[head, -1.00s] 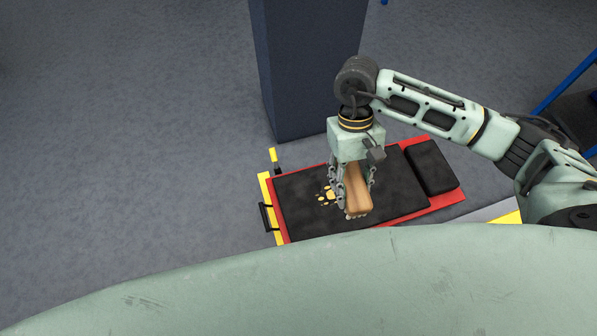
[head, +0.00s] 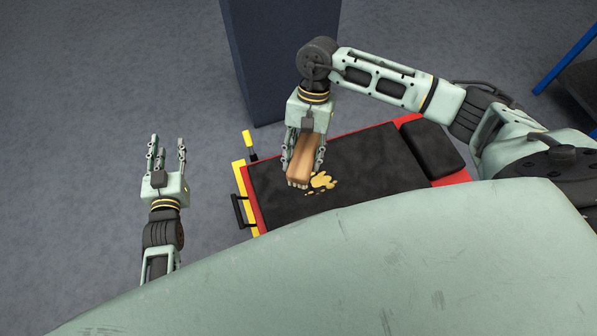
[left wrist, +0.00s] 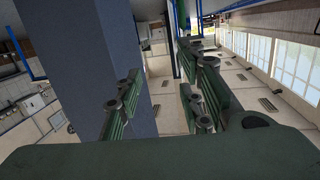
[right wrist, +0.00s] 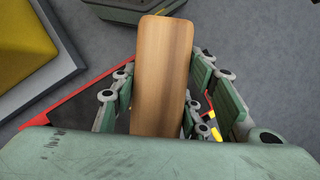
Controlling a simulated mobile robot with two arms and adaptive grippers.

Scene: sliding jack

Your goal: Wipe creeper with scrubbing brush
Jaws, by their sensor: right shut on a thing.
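The creeper (head: 375,165) is a low red board with a black pad, a black headrest and a yellow end strip, lying on the floor in the head view. A yellow stain (head: 321,182) with small spots is on its pad. My right gripper (head: 303,160) is shut on the wooden scrubbing brush (head: 305,164), over the pad just left of the stain. I cannot tell whether the bristles touch the pad. The brush's wooden back (right wrist: 163,75) fills the middle of the right wrist view. My left gripper (head: 167,150) is open and empty, left of the creeper.
A dark blue pillar (head: 275,60) stands behind the creeper. A yellow-handled lever (head: 249,142) sticks up at the creeper's left corner. A blue-framed dark object (head: 580,75) is at the right edge. The floor at left is clear.

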